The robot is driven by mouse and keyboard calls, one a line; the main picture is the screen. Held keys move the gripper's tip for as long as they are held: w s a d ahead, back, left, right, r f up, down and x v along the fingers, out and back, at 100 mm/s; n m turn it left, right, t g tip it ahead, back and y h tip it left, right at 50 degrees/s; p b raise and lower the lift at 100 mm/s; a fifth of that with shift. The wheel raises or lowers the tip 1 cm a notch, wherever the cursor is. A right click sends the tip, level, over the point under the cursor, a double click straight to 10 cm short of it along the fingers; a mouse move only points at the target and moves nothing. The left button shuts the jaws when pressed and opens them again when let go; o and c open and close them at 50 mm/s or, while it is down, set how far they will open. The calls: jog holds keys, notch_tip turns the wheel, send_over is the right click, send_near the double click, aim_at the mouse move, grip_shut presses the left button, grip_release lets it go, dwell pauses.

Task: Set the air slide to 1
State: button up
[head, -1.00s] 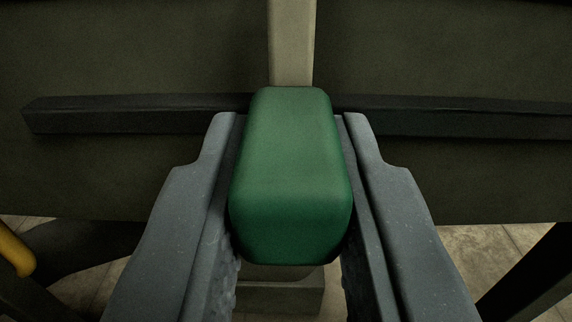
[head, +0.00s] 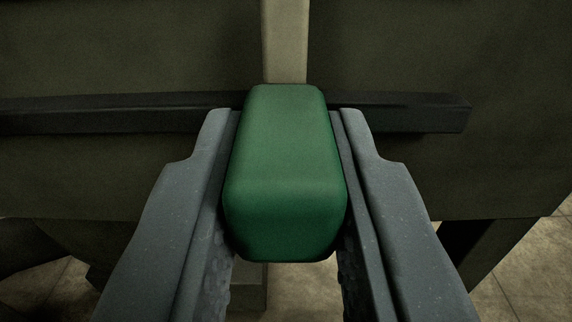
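The air slide's green handle (head: 285,165), a rounded block, is in the middle of the head view. My gripper (head: 286,118) is shut on it, with one grey finger against each side. Behind it a dark horizontal rail (head: 120,114) crosses a dark panel. The handle is over the right part of the rail, whose right end shows; the left end is outside the picture. A pale upright strip (head: 285,40) rises behind the handle. No scale or numbers are visible.
The dark panel (head: 430,50) fills the background behind the rail. Dark supports (head: 490,255) stand below it at both sides. Tiled floor (head: 525,265) shows underneath, with open floor at the lower right.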

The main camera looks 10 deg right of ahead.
jog(key=o, duration=0.4)
jog(key=shift+w, duration=0.15)
jog(key=shift+c, duration=0.2)
jog(key=s+a+p, duration=0.2)
jog(key=s+p, duration=0.2)
jog(key=s, duration=0.9)
jog(key=shift+s+p, duration=0.35)
jog(key=shift+s, duration=0.05)
jog(key=shift+f, duration=0.1)
